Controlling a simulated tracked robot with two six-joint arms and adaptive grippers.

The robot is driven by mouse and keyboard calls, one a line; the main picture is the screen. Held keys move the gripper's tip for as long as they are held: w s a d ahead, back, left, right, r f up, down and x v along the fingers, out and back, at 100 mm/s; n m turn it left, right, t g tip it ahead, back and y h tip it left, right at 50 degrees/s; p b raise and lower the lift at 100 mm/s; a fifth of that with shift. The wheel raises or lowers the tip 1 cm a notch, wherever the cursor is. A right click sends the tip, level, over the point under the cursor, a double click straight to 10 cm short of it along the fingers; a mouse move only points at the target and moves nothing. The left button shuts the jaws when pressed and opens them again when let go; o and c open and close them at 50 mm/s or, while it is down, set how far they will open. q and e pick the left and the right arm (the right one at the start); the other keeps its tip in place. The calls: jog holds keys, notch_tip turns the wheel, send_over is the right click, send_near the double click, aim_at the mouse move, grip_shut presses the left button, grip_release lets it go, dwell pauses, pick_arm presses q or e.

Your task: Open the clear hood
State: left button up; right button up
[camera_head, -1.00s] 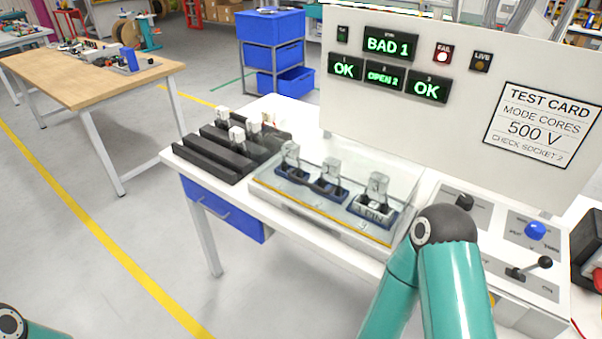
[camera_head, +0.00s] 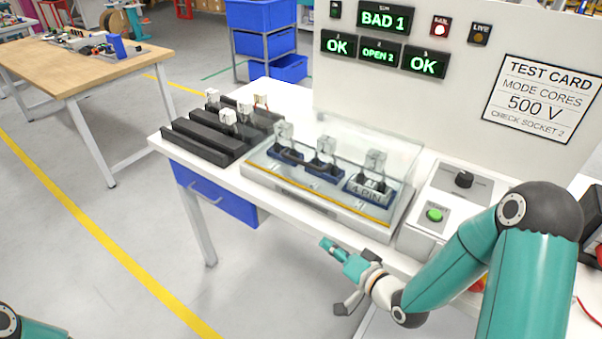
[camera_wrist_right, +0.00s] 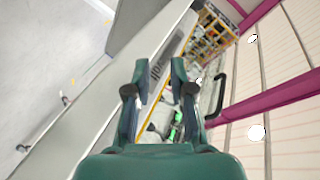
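The clear hood (camera_head: 375,132) is a transparent cover on the test fixture, with a yellow strip (camera_head: 330,203) along its front edge. Several sockets with pale connectors show through and around it; I cannot tell for certain how far it is raised. My right gripper (camera_head: 337,276) is open and empty, in front of and below the fixture's front edge, apart from the hood. In the right wrist view its two fingers (camera_wrist_right: 160,72) are spread, with the yellow-edged fixture beyond them. My left gripper is out of view; only part of my left arm shows at the lower left.
A control panel with a black knob (camera_head: 463,180) and green button (camera_head: 434,215) lies right of the fixture. A black rack (camera_head: 205,142) with connectors stands left. The upright display board (camera_head: 450,90) rises behind. The floor in front is clear.

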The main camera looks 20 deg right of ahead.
notch_tip(320, 180, up, 11)
jog(key=d+t+y, duration=0.2)
jog(key=d+t, duration=0.1)
jog(key=t, duration=0.2)
jog(key=p, duration=0.5)
send_near(303, 162)
jog(key=shift+m, duration=0.4)
jog(key=x, duration=0.9)
jog(key=shift+w+f, duration=0.15)
jog(key=shift+f, duration=0.1)
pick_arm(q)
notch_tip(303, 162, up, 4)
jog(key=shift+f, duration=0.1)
pick_arm(e)
jog(key=shift+w+a, duration=0.1)
jog(key=shift+w, duration=0.25)
grip_shut()
